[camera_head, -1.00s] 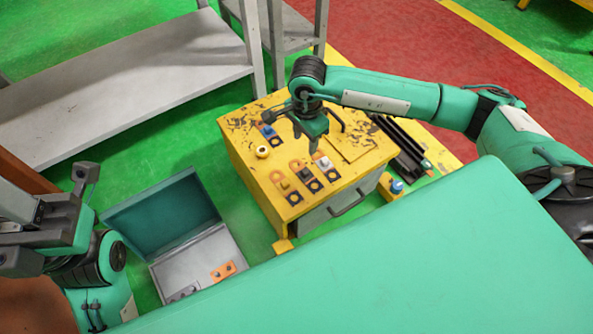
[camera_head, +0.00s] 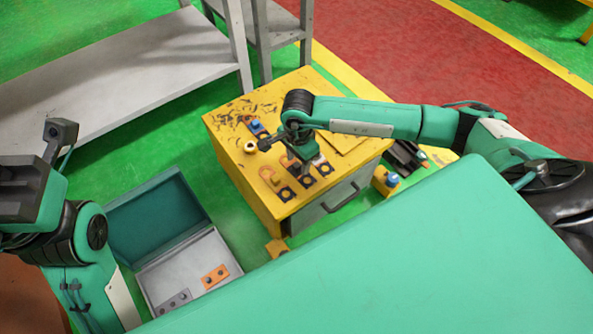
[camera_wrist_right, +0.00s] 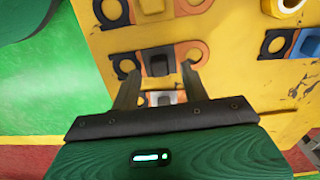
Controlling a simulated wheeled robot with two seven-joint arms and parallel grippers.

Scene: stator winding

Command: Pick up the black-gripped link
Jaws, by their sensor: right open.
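The black-gripped link (camera_wrist_right: 158,62) lies flat on the yellow cabinet top, between a yellow-gripped link (camera_head: 274,178) and a pale-gripped link (camera_wrist_right: 160,98). It has a dark ring at one end and an orange ring at the other. In the head view my right gripper (camera_head: 297,158) is low over this row and partly hides it. In the right wrist view its fingers (camera_wrist_right: 158,72) are apart, with the black grip between and just beyond their tips. Contact cannot be told. My left gripper (camera_head: 40,170) is at the left edge, far from the links; its jaws are unclear.
The yellow cabinet (camera_head: 225,150) also bears a blue-gripped link (camera_head: 257,127) and a small yellow ring (camera_head: 250,147). An open green case (camera_head: 155,215) on the floor holds an orange piece (camera_head: 215,276) and a grey piece (camera_head: 174,302). A grey shelf (camera_head: 120,75) stands behind left.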

